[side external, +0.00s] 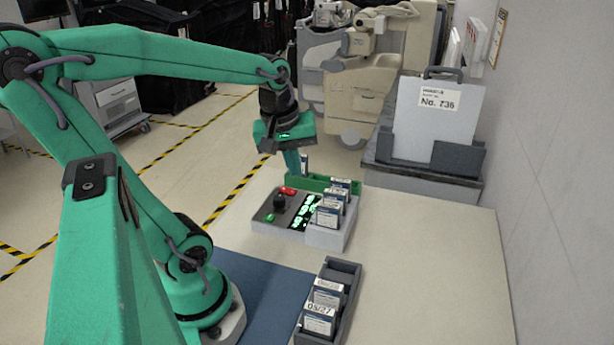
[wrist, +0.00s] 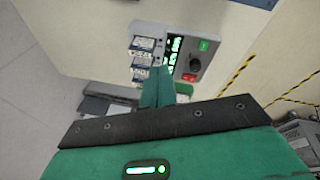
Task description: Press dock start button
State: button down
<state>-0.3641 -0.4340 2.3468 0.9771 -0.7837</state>
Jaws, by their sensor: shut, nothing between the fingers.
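The dock (side external: 262,229) is a grey box on the table with a sloped panel. Its green button (side external: 270,217) is at the near left of the panel, and it also shows in the wrist view (wrist: 207,45). A black knob (side external: 280,203) and a red button (side external: 288,190) are farther back. A lit green display (side external: 304,212) is beside them. My gripper (side external: 292,172) is shut and empty, pointing down above the dock's far end, nearer the red button than the green one. In the wrist view my gripper (wrist: 160,72) hides part of the dock's far side.
Several labelled cartridges (side external: 329,212) stand in the dock's right side. A green tray (side external: 314,184) is behind it. A dark rack (side external: 344,276) with cartridges is at the front. A grey holder (side external: 459,158) is at the back right. The table's right side is clear.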

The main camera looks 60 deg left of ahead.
aim_at(269, 217)
jog(key=s+a+f+n+g+h, duration=0.1)
jog(key=a+f+n, duration=0.3)
jog(key=a+n, duration=0.7)
jog(key=shift+s+a+n+g, duration=0.15)
jog(key=shift+s+n+g, duration=0.55)
jog(key=shift+n, duration=0.7)
jog(key=shift+w+f, duration=0.1)
jog(key=shift+f, duration=6.95)
jog(key=shift+f, duration=0.95)
jog(key=shift+r, duration=0.15)
notch_tip(269, 217, up, 15)
